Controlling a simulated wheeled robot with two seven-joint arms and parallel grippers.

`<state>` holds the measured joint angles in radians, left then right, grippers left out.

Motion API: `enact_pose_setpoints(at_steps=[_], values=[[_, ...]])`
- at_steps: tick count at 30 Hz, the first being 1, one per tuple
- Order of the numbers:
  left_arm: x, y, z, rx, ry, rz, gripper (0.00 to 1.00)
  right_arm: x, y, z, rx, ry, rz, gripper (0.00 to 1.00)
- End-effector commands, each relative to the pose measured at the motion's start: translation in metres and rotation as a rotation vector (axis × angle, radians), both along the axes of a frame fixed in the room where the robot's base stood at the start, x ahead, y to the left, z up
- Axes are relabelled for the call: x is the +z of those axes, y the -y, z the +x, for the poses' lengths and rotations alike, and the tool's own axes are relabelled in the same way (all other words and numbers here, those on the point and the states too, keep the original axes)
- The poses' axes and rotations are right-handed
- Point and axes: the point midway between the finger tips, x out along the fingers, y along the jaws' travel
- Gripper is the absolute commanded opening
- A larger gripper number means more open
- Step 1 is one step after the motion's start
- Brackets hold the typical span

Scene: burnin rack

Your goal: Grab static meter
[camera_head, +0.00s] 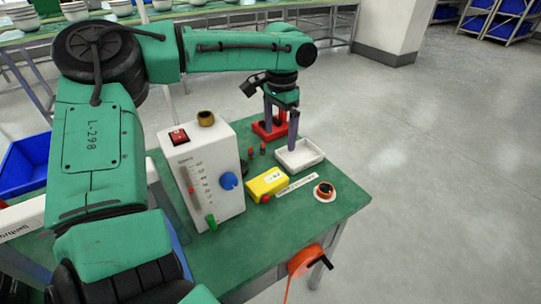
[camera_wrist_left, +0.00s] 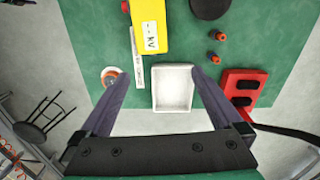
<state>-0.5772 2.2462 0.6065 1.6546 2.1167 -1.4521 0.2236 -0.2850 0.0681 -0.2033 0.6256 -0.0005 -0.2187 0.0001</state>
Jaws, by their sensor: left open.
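The static meter (camera_head: 267,184) looks to be the yellow box with a white label and a red knob, lying on the green table top. In the left wrist view the yellow box (camera_wrist_left: 149,25) shows at the top, its label reading "kV". My left gripper (camera_head: 281,132) is open and empty, above the table's far side. In the wrist view its fingers (camera_wrist_left: 161,76) stand apart over the white tray (camera_wrist_left: 172,88), short of the meter. The white tray also shows in the head view (camera_head: 300,155). My right gripper is not in view.
A tall white flowmeter box (camera_head: 205,170) with a blue knob stands left of the meter. A red block (camera_head: 268,130) is beyond the tray. A white ruler-like strip (camera_head: 297,185) and a round orange-and-white item (camera_head: 325,191) lie right of the meter. An orange tape hangs at the table's front edge.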

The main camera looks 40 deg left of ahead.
Motion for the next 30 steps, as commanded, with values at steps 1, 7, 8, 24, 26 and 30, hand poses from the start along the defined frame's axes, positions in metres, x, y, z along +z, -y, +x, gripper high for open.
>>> enact_pose_setpoints(at_steps=[1, 7, 8, 24, 26, 30], values=[[-0.008, 0.000, -0.001, -0.002, -0.003, 0.001, 1.00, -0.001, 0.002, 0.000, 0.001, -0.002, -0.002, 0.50], [-0.060, 0.001, -0.002, -0.001, -0.006, -0.001, 1.00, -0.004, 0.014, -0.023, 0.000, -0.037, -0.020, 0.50], [-0.067, 0.001, -0.002, -0.001, -0.004, 0.000, 1.00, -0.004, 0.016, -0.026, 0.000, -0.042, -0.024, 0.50], [-0.142, 0.004, -0.005, 0.000, 0.001, 0.000, 1.00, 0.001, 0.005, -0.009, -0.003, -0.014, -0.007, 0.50], [-0.142, 0.004, -0.005, 0.000, 0.002, 0.000, 1.00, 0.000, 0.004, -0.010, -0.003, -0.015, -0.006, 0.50], [-0.141, 0.004, -0.005, 0.000, 0.001, 0.000, 0.77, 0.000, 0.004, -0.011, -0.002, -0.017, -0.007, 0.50]])
